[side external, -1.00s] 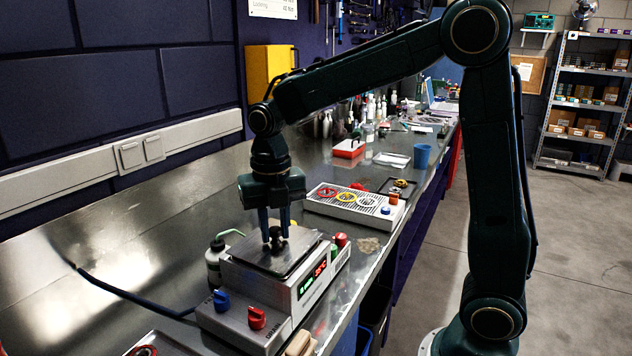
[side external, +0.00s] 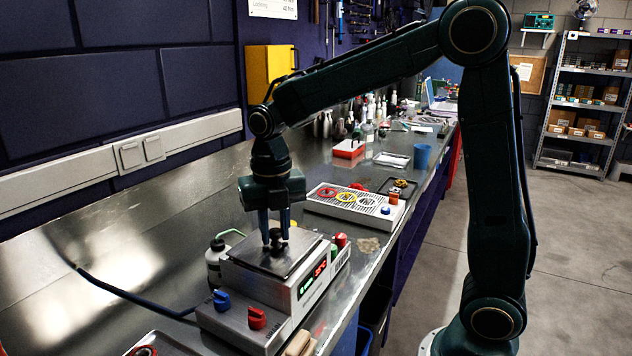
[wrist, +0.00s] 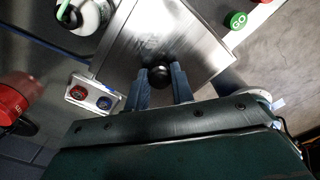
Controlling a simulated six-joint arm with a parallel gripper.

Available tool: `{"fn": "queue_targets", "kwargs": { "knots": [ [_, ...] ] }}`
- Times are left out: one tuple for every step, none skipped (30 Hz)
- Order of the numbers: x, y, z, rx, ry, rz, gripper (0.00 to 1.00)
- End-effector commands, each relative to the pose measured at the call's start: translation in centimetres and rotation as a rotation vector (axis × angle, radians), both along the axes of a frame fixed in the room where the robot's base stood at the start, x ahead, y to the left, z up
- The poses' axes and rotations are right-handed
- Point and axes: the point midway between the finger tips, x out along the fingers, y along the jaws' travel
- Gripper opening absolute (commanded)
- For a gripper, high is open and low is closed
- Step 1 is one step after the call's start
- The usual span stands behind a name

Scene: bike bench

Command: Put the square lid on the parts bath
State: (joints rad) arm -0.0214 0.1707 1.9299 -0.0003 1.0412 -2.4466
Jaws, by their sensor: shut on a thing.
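The square lid (side external: 266,258) is a flat metal plate with a round black knob (wrist: 159,76) in its middle. It lies on top of the parts bath (side external: 273,290), a silver box with a lit display on its front. In the side view the lid looks roughly level and lined up with the top; I cannot tell whether it is fully seated. My gripper (side external: 275,243) points straight down and its blue fingers are shut on the knob. In the wrist view the fingers (wrist: 160,82) stand on both sides of the knob. The bath's opening is hidden under the lid.
Blue (side external: 221,301) and red (side external: 257,318) knobs stand on the bath's near part. A bottle with a green tube (side external: 216,262) is close on the left. A green GO button (wrist: 238,20) and red button (side external: 341,240) sit at the right.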

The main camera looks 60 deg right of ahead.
Motion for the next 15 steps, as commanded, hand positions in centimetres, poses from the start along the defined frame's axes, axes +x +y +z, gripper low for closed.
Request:
{"fn": "queue_targets", "kwargs": {
  "knots": [
    [0.01, 0.01, -0.06, 0.0, 0.0, 0.0, 0.0],
    [0.01, 0.01, -0.09, 0.0, 0.0, 0.0, 0.0],
    [0.01, 0.0, -0.13, 0.0, 0.0, 0.0, 0.0],
    [0.01, 0.0, -0.16, 0.0, 0.0, 0.0, 0.0],
    [0.01, 0.0, -0.2, 0.0, 0.0, 0.0, 0.0],
    [0.01, 0.0, -0.24, 0.0, 0.0, 0.0, 0.0],
    [0.01, 0.0, -0.27, 0.0, 0.0, 0.0, 0.0],
    [0.01, 0.0, -0.3, 0.0, 0.0, 0.0, 0.0],
    [0.01, 0.0, -0.35, 0.0, 0.0, 0.0, 0.0],
    [0.01, 0.0, -0.38, 0.0, 0.0, 0.0, 0.0],
    [0.01, 0.0, -0.41, 0.0, 0.0, 0.0, 0.0],
    [0.01, 0.0, -0.45, 0.0, 0.0, 0.0, 0.0],
    [0.01, -0.01, -0.48, 0.0, 0.0, 0.0, 0.0],
    [0.01, 0.01, -0.51, 0.0, 0.0, 0.0, 0.0],
    [0.01, -0.01, -0.55, 0.0, 0.0, 0.0, 0.0]
  ]
}}
